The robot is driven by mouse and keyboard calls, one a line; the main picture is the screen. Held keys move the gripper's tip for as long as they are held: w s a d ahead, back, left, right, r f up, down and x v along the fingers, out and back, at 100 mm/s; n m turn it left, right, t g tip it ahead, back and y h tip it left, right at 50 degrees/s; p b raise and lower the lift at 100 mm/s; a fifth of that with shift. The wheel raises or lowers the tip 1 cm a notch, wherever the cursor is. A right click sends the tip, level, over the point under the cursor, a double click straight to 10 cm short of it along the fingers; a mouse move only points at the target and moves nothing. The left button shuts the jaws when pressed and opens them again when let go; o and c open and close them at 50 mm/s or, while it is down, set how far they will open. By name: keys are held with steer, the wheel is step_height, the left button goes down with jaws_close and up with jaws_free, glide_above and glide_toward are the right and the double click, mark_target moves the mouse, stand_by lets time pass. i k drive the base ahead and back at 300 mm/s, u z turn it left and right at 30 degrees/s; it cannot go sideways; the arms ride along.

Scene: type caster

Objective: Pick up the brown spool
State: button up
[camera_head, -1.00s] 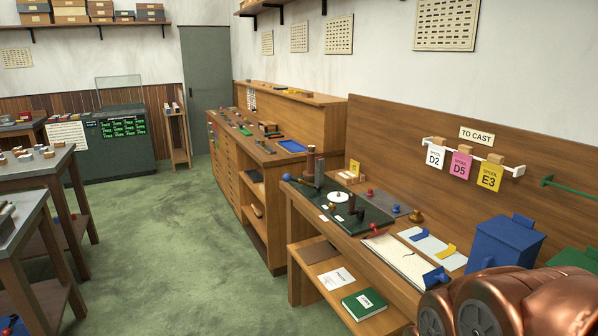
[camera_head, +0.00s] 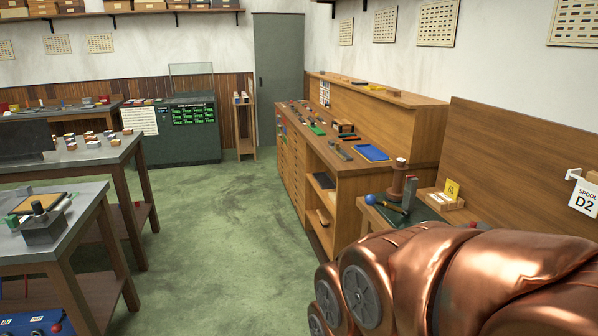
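A brown spool-like piece (camera_head: 399,178) with a pale top stands upright on the small bench at right, beside a grey post (camera_head: 410,191). I cannot tell for certain that it is the brown spool. A small brown piece (camera_head: 592,177) sits above the white "SPOOL D2" card (camera_head: 585,199) at the right edge, cut off by the frame. My copper arm fills the lower right and hides most of the small bench. My gripper is not in view.
A long wooden cabinet (camera_head: 316,200) with a blue tray (camera_head: 372,152) stands beyond the bench. Grey-topped tables (camera_head: 85,151) line the left. Green floor (camera_head: 205,235) is clear between them.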

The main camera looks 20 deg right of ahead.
mark_target(396, 192)
steer(key=u, duration=0.2)
steer(key=i, duration=1.8)
steer(key=z, duration=0.75)
steer(key=i, duration=1.4)
steer(key=z, duration=1.1)
